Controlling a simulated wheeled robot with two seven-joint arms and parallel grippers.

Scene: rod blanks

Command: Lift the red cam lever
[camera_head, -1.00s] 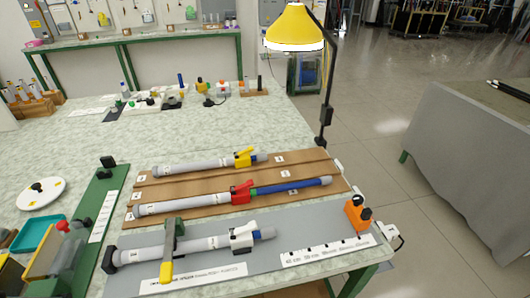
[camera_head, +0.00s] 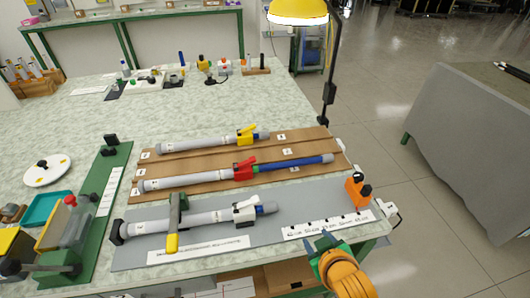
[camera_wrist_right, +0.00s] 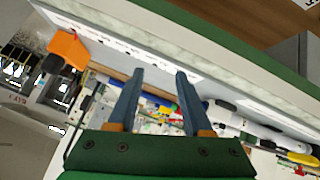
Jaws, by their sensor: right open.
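The red cam lever (camera_head: 245,164) sits on the collar of the middle rod, between a grey tube (camera_head: 190,180) and a blue tube (camera_head: 295,166), on the brown board. The lever's tip tilts up to the right. A small red part also shows at the lower right edge of the right wrist view (camera_wrist_right: 300,171). My right gripper (camera_head: 322,238) is open and empty at the table's front edge, apart from the lever and nearer the viewer, to its right. Its two fingers stand apart in the right wrist view (camera_wrist_right: 159,75). My left gripper is not in view.
A rod with a yellow lever (camera_head: 246,133) lies behind, and one with a white lever (camera_head: 246,208) lies in front on the grey mat. An orange block (camera_head: 356,190) stands at the mat's right end.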

